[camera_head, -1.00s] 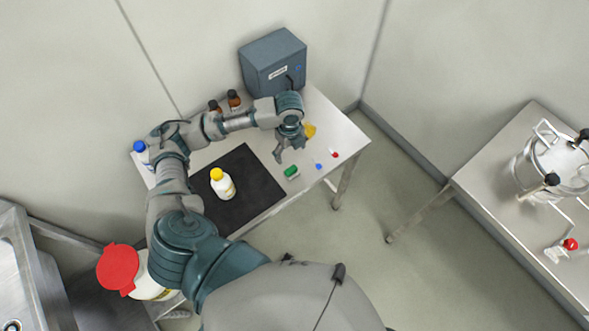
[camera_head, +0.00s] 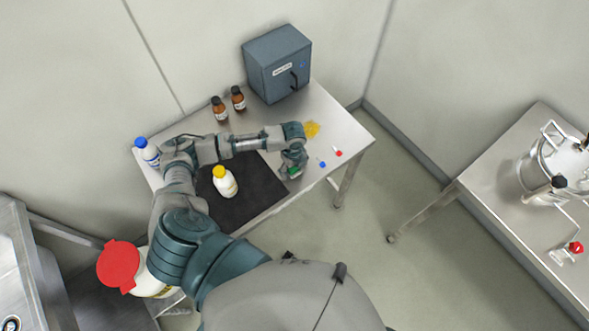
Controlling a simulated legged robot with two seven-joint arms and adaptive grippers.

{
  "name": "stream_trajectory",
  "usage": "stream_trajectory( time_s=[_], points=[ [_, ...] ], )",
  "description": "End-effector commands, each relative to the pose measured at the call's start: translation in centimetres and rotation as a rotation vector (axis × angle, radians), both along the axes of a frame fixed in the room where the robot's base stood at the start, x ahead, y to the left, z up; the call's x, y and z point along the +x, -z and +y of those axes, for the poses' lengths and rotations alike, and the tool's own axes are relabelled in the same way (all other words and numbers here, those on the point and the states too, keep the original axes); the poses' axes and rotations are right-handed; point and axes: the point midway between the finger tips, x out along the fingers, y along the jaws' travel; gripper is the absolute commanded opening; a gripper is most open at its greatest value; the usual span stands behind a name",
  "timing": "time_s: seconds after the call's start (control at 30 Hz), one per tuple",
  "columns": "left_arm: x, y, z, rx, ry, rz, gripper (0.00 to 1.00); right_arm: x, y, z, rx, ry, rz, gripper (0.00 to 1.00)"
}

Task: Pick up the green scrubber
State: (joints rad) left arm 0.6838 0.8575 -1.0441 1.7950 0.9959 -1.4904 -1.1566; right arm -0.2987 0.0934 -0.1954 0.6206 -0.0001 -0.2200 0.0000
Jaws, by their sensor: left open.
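The green scrubber (camera_head: 293,170) lies on the steel table, just right of the black mat. My left gripper (camera_head: 291,172) is down over it, with its fingers around or beside the scrubber, and it is open. The fingers and wrist hide part of the scrubber, so I cannot tell whether they touch it. My right gripper is not in view.
A yellow-capped white bottle (camera_head: 225,182) stands on the black mat (camera_head: 245,203). Two brown bottles (camera_head: 220,110) and a grey-blue box (camera_head: 277,65) stand at the back. A blue-capped bottle (camera_head: 147,152) is at left. Small blue (camera_head: 322,164) and red (camera_head: 339,153) items lie right of the gripper, near a yellow patch (camera_head: 312,129).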

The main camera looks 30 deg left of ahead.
Motion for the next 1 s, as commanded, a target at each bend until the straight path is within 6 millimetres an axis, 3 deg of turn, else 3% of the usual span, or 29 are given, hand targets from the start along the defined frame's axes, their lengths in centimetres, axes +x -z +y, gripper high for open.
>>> stream_trajectory(
  time_s=[0.17, 0.3, 0.4, 0.77, 1.0],
  points=[
    [0.0, -0.1, -0.2, 0.002, 0.001, -0.001, 0.83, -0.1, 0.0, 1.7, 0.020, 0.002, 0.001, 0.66],
    [0.0, -0.2, -0.5, 0.005, 0.002, -0.001, 0.48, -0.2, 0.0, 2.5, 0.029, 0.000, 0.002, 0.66],
    [0.0, -0.2, -0.6, 0.006, 0.002, 0.000, 0.30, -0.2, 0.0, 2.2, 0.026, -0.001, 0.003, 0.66],
    [0.0, -0.3, -0.2, 0.001, 0.000, -0.002, 0.30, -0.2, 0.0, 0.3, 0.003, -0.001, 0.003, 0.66],
    [0.1, -2.5, -0.3, 0.002, 0.002, -0.003, 0.30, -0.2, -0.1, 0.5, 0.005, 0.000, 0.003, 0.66]
  ],
)
